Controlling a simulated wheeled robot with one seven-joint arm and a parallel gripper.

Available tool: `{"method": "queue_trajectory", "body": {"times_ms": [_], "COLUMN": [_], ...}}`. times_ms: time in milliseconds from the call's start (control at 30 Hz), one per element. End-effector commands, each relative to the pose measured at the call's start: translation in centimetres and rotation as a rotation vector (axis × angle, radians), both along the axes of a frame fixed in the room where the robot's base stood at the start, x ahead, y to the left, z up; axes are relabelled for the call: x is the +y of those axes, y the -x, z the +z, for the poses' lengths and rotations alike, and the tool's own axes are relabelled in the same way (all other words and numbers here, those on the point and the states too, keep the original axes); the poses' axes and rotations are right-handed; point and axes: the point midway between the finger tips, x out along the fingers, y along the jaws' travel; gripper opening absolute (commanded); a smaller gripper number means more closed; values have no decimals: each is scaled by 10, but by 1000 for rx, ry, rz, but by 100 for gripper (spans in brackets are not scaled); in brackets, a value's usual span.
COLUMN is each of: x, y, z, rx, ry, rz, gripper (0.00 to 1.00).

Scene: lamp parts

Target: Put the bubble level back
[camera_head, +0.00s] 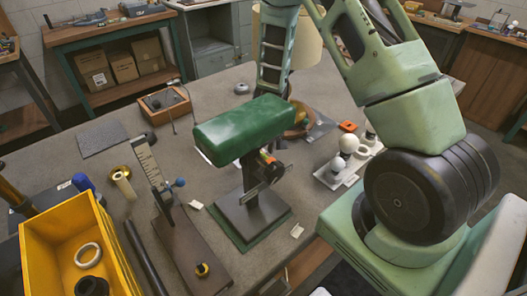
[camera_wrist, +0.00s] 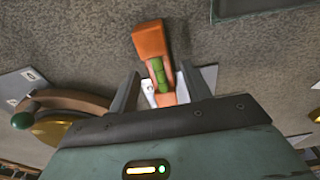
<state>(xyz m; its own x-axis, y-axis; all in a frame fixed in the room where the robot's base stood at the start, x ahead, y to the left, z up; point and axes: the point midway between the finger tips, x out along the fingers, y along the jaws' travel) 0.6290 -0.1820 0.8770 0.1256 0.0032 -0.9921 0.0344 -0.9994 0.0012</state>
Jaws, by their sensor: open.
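The bubble level (camera_wrist: 152,42) is an orange bar with a green vial. In the wrist view it lies lengthwise between my fingers, its orange far end beyond the tips. My gripper (camera_wrist: 158,76) is open, one finger on each side of the level. Whether a finger touches it, I cannot tell. In the head view a small orange and green patch, which looks like the level (camera_head: 268,158), shows under the glossy green lamp shade (camera_head: 240,125). My gripper is mostly hidden behind that shade there.
The lamp's dark square base (camera_head: 250,218) stands in front. A brass and wood piece (camera_wrist: 65,128) with a green knob lies at left in the wrist view. A yellow bin (camera_head: 62,225), a brown board with an upright scale (camera_head: 185,245) and a white tray (camera_head: 335,178) stand around.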

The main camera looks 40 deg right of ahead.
Motion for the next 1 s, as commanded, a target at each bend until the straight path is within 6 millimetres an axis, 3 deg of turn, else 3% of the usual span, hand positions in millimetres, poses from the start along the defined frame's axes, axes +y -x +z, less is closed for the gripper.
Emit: {"method": "queue_trajectory", "body": {"times_ms": [200,400,1000], "x": [0,0,0], "y": [4,8,9], "z": [42,68,75], "rx": [-5,-3,0], "ry": [2,1,0], "rz": [3,0,-1], "gripper": [49,49,49]}}
